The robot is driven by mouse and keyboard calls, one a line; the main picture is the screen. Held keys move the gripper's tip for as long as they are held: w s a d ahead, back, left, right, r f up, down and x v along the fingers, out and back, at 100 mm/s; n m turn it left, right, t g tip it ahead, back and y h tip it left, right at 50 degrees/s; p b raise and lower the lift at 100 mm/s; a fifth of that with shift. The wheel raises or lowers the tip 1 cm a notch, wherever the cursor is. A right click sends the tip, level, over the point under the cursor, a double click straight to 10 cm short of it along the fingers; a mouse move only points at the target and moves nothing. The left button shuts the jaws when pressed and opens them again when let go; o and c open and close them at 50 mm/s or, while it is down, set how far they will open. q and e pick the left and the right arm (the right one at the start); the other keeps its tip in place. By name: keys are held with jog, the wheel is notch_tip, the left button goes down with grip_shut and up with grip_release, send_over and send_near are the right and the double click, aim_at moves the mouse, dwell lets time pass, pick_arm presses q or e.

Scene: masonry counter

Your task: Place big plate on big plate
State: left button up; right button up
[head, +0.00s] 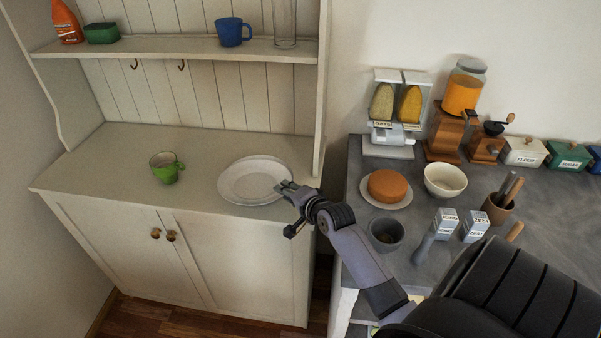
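Big white plates (240,186) are on the cream cabinet top at its right side. Two offset rims show, so one plate seems to lie on or just above another, shifted slightly; I cannot tell whether they fully touch. My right gripper (286,188) is at the right edge of the plates, with its fingertips at the rim. It is too small in view to tell whether the fingers are shut on the rim or open beside it. My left gripper is not in view.
A green mug (166,168) stands left of the plates. The shelf (180,48) above holds a blue mug (233,32) and a glass (284,22). Right, the grey counter (360,226) holds a cake (389,185), a white bowl (445,180) and a dark cup (385,234).

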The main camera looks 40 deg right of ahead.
jog(key=v, duration=1)
jog(key=a+f+n+g+y, duration=0.1)
jog(key=a+f+n, duration=0.85)
jog(key=f, duration=0.45)
jog(key=s+a+f+n+g, duration=0.1)
jog(key=s+a+f+g, duration=0.15)
jog(key=f, duration=0.55)
jog(key=s+a+f+n+g, duration=0.1)
jog(key=s+f+n, duration=0.15)
jog(key=f, duration=0.45)
jog(key=s+a+f+n+g, duration=0.3)
jog(key=s+f+g, duration=0.1)
jog(key=s+f, duration=1.3)
jog(key=s+f+n+g, duration=0.2)
jog(key=s, duration=0.6)
jog(key=s+f+n+g, duration=0.1)
jog(key=s+f, duration=0.2)
jog(key=s, duration=0.6)
jog(key=shift+f+n+g+y+b, duration=0.3)
jog(key=shift+n+g+b, duration=0.05)
jog(key=shift+n, duration=0.05)
jog(key=shift+s, duration=0.15)
